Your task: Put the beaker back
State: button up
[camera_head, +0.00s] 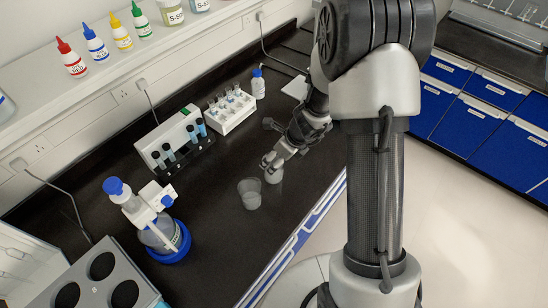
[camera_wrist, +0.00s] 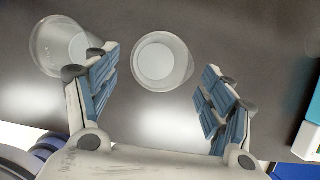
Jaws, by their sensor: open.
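Two clear, empty beakers stand on the black bench. In the head view one beaker (camera_head: 250,194) stands in the open, and the other beaker (camera_head: 274,176) is right at my gripper (camera_head: 271,163), partly hidden by it. In the wrist view one beaker (camera_wrist: 163,61) lies in the gap between the tips of my open gripper (camera_wrist: 158,72), with no finger seen touching it. The other beaker (camera_wrist: 58,45) is beyond the left finger, which covers part of its edge. Nothing is held.
A blue-capped dispenser bottle (camera_head: 155,232) and a grey device with round wells (camera_head: 105,280) stand at the left. A white device with vials (camera_head: 170,140), a tube rack (camera_head: 230,110) and a small bottle (camera_head: 258,85) line the back. The bench front is clear.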

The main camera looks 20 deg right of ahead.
jog(key=s+a+r+n+p, duration=0.1)
jog(key=s+a+r+n, duration=0.1)
jog(key=s+r+n, duration=0.45)
jog(key=s+a+r+n+p, duration=0.15)
jog(key=r+n, duration=0.25)
jog(key=r, duration=0.6)
jog(key=s+a+r+n, duration=0.25)
jog(key=r+n, duration=0.25)
jog(key=r, duration=0.4)
jog(key=s+d+r+n+h, duration=0.1)
jog(key=s+d+r+n, duration=0.1)
jog(key=s+n, duration=0.4)
jog(key=s+d+r+n+h, duration=0.1)
jog(key=s+d+r+n, duration=0.2)
jog(key=s+n, duration=0.4)
jog(key=s+r, duration=0.1)
jog(key=s, duration=0.1)
jog(key=shift+s+t+h, duration=0.35)
jog(key=shift+t+h, duration=0.05)
notch_tip(320, 180, down, 8)
jog(key=b, duration=0.8)
